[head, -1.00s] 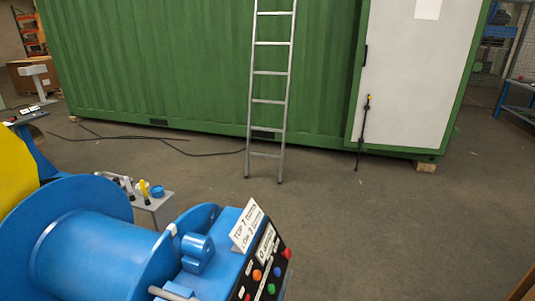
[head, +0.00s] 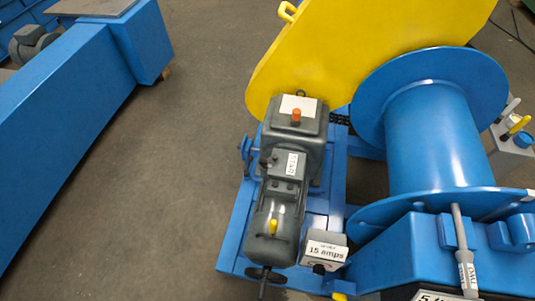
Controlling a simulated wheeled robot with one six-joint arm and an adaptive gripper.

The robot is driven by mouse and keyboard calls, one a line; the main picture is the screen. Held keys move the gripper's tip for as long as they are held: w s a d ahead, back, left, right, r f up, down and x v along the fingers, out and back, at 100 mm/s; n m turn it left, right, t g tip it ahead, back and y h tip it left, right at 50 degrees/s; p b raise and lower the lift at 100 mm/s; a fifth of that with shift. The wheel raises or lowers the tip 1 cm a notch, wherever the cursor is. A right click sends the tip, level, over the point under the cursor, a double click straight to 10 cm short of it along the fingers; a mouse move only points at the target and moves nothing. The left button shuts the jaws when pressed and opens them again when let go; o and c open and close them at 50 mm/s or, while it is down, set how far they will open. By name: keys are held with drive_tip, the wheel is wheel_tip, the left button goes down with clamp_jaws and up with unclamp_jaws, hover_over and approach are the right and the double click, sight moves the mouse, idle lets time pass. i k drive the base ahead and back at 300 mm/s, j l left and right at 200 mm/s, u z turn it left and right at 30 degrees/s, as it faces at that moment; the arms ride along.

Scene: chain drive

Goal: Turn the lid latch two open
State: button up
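A large yellow guard (head: 370,50) stands at the upper middle of the head view, with a yellow loop handle (head: 287,11) on its upper left edge. A short piece of dark chain (head: 340,119) shows below the guard. I cannot pick out a part marked as lid latch two, and whether any latch is open or shut does not show. My gripper is not in view.
A grey motor and gearbox (head: 285,190) sit on a blue frame (head: 238,230) below the guard. A box labelled 15 amps (head: 324,252) is beside them. A blue drum (head: 430,140) stands at right. A long blue beam (head: 60,130) lies left, with clear floor (head: 170,170) between.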

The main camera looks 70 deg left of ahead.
sight(263, 162)
drive_tip(key=u, duration=1.6)
